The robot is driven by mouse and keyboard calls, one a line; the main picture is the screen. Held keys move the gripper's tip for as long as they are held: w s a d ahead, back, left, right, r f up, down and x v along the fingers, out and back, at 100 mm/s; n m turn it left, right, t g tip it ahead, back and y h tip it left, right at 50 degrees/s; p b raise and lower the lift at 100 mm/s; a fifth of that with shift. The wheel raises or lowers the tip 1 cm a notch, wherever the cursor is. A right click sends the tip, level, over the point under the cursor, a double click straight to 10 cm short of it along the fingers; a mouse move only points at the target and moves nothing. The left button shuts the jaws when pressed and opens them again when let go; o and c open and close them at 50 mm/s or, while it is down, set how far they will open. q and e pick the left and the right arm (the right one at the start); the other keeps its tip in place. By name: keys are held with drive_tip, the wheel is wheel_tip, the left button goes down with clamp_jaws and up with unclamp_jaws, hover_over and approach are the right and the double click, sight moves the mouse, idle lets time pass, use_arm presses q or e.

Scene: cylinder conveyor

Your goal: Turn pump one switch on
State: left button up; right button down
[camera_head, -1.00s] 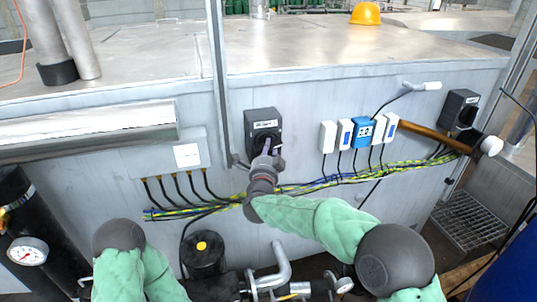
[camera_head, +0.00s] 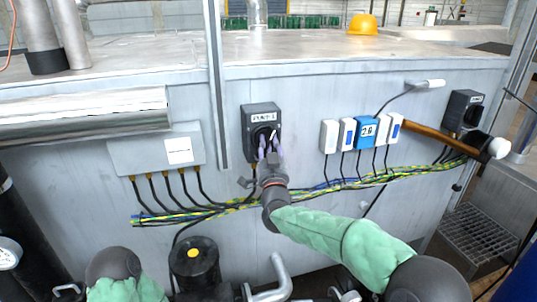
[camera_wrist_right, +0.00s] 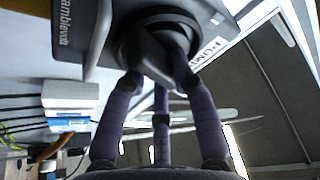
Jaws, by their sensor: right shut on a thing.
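The pump one switch is a dark grey box (camera_head: 261,116) with a white label, fixed to the metal wall in the head view. It also shows large at the top of the right wrist view (camera_wrist_right: 110,25), with part of a "PUMP" label. My right gripper (camera_head: 268,146) is at the front of this box. Its purple fingers (camera_wrist_right: 160,80) are closed around the round black knob (camera_wrist_right: 158,30), and partly hide it. The knob's exact angle is hard to tell. My left arm shows only at the bottom left of the head view; its gripper is not visible.
A second dark switch box (camera_head: 464,111) is on the wall at the right, near a hammer (camera_head: 440,137). Several white and blue modules (camera_head: 367,132) sit between the boxes. Bundled cables (camera_head: 330,184) run below. A grey junction box (camera_head: 155,150) is to the left.

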drive_tip(key=n+y+b, duration=0.1)
drive_tip(key=n+y, duration=0.1)
drive_tip(key=n, duration=0.1)
drive_tip(key=n+y+b, duration=0.2)
drive_tip(key=n, duration=0.2)
drive_tip(key=shift+d+f+b, duration=0.1)
drive_tip(key=shift+b, duration=0.2)
drive_tip(key=shift+n, duration=0.5)
drive_tip(key=c, duration=1.3)
unclamp_jaws()
drive_tip(key=v, duration=1.1)
drive_tip(key=shift+s+d, duration=0.2)
drive_tip(key=shift+s, duration=0.2)
